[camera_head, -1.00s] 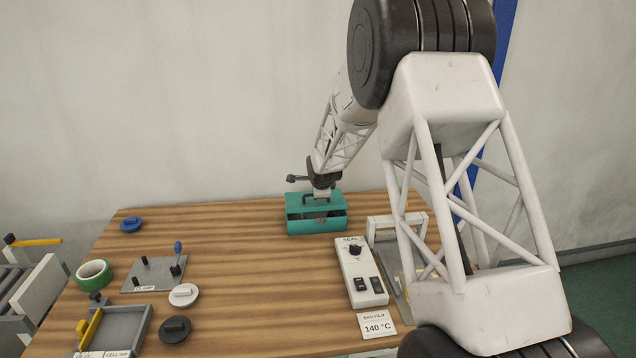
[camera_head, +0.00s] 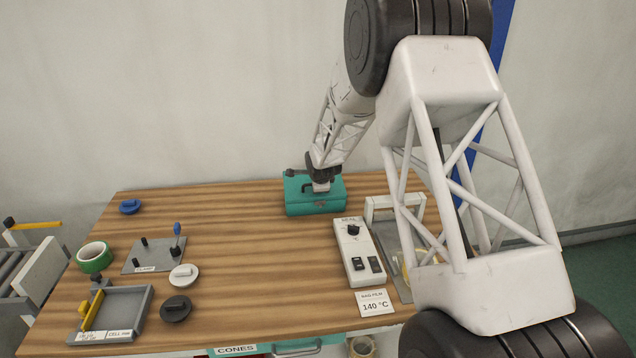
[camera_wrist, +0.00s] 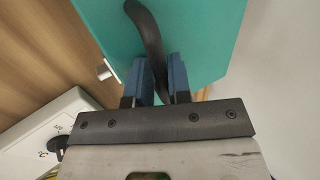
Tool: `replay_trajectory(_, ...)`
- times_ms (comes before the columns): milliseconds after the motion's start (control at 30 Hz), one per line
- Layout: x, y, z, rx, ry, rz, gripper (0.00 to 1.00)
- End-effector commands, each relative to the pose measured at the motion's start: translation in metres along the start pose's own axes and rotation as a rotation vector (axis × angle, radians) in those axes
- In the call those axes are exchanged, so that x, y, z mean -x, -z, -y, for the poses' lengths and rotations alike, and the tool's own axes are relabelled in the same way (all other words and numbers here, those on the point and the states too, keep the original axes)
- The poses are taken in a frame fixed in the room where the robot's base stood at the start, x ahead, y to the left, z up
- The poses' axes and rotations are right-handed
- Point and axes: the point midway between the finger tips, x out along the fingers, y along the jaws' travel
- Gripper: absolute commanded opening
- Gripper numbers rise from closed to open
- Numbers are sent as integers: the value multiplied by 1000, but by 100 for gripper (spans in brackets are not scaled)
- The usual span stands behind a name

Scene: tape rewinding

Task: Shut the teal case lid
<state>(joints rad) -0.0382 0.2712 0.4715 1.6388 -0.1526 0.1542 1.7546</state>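The teal case (camera_head: 300,208) stands at the back of the table, and its lid looks down on the body with no dark gap at the front. A small latch (camera_head: 320,204) shows on its front face. My gripper (camera_head: 321,186) is over the top of the lid. In the wrist view, my gripper's blue-padded fingers (camera_wrist: 162,78) stand close on both sides of the dark curved lid handle (camera_wrist: 144,22) and appear shut on it. The teal lid (camera_wrist: 212,35) fills the upper part of that view. The case's far side is hidden.
The sealer box (camera_head: 358,255) and its white frame stand right of the case. A clamp plate (camera_head: 150,254), green tape roll (camera_head: 95,257), grey tray (camera_head: 125,318) and several round knobs lie to the left. The table's middle is clear.

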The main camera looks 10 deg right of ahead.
Motion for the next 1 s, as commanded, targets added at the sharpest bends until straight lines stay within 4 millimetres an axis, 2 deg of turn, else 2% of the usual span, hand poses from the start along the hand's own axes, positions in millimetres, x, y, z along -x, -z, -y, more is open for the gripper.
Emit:
replay_trajectory(33, -6, 0, -10, 0, -16, -1, 26)
replay_trajectory(100, -6, 0, -10, 0, -15, -1, 37)
replay_trajectory(133, -5, 0, -9, 0, -14, -1, 38)
replay_trajectory(567, 0, 0, -6, 0, -10, -1, 38)
replay_trajectory(767, 11, 0, -5, -1, -7, -1, 38)
replay_trajectory(1000, 36, 0, -1, -1, 0, 0, 38)
